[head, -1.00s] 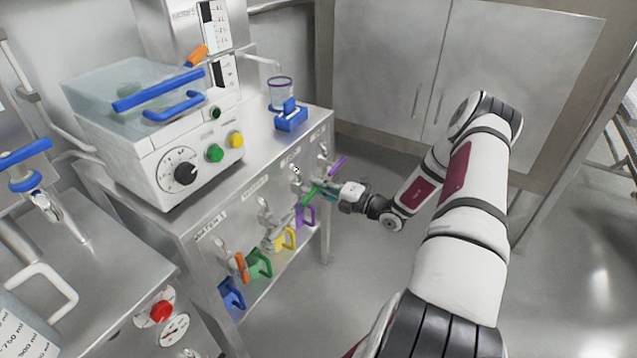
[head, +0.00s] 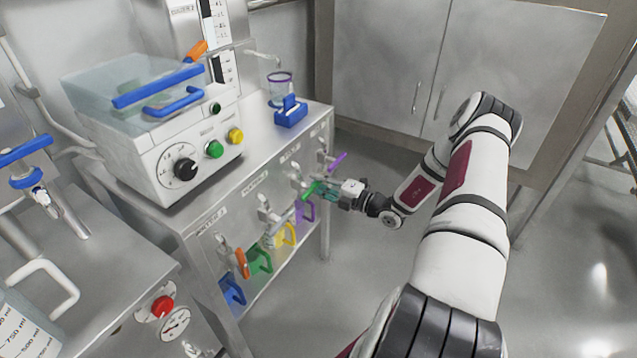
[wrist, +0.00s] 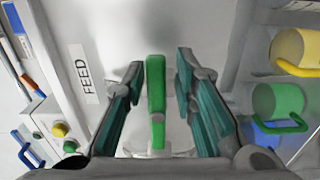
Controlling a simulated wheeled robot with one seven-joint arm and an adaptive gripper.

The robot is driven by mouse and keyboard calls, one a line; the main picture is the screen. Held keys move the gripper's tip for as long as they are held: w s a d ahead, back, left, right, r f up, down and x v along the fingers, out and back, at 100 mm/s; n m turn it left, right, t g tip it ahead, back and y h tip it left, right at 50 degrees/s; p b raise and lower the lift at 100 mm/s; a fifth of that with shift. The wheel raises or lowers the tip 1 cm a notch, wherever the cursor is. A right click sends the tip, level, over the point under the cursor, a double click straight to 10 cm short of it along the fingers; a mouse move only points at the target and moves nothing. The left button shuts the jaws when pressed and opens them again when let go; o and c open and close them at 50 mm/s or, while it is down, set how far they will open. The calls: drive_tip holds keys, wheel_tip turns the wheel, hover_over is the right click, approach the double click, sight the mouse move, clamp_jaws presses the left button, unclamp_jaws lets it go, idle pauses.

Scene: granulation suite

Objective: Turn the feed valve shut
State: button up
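The feed valve's green lever handle (wrist: 156,100) stands between the two fingers of my gripper (wrist: 158,103) in the wrist view. The fingers are open, with a visible gap on each side of the handle. A label reading FEED (wrist: 86,74) is on the panel to the left of it. In the head view the green handle (head: 314,187) shows at the front of the steel cabinet, and my gripper (head: 328,192) reaches it from the right. The valve body behind the handle is partly hidden in both views.
Neighbouring valves carry an orange handle (head: 241,263) and a purple handle (head: 338,161). Blue, green, yellow and purple handled vessels sit low under the valves, including the yellow one (head: 286,234). A white machine (head: 165,150) stands on the cabinet. The floor to the right is clear.

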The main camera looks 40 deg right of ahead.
drive_tip(key=shift+d+r, duration=0.1)
drive_tip(key=v, duration=1.2)
idle(0.4)
